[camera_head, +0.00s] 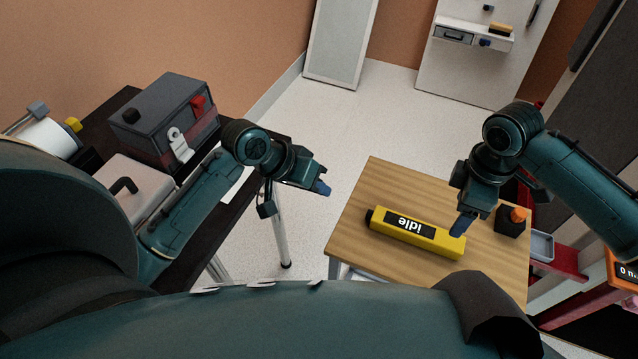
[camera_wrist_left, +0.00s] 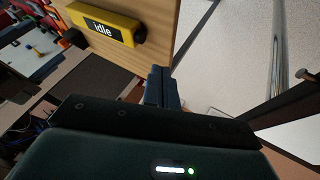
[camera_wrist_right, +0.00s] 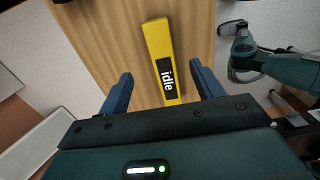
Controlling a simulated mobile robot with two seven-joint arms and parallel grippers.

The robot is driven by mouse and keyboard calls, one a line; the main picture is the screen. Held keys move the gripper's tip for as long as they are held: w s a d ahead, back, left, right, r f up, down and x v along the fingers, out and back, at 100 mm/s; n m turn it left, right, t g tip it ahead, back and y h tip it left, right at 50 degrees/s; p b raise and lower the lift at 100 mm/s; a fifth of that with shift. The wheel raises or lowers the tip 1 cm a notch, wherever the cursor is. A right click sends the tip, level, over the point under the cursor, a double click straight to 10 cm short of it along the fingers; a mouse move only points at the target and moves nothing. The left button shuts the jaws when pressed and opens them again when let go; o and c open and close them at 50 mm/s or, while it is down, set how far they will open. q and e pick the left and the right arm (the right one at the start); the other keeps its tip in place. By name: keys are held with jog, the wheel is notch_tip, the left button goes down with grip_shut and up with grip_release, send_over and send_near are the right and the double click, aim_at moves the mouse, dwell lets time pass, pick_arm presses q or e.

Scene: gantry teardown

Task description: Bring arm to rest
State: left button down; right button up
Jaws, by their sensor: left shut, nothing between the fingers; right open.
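My left gripper (camera_head: 322,188) hangs over the floor gap between the dark table and the wooden table. Its blue fingers are together and empty, as the left wrist view (camera_wrist_left: 162,84) also shows. My right gripper (camera_head: 459,228) is above the wooden table, by the right end of a yellow bar labelled "idle" (camera_head: 391,244). In the right wrist view the blue fingers (camera_wrist_right: 160,90) are spread wide, and the yellow bar (camera_wrist_right: 157,40) lies in view beyond and between them, not gripped. The bar also shows in the left wrist view (camera_wrist_left: 82,14).
The wooden table (camera_head: 385,185) also bears a small black box with an orange top (camera_head: 512,221). At left, the dark table (camera_head: 103,108) carries a grey case (camera_head: 165,112) with red and silver latches. A red frame (camera_head: 560,262) stands right. Open floor (camera_head: 345,118) lies beyond.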

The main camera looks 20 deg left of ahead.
jog(key=shift+r, duration=0.35)
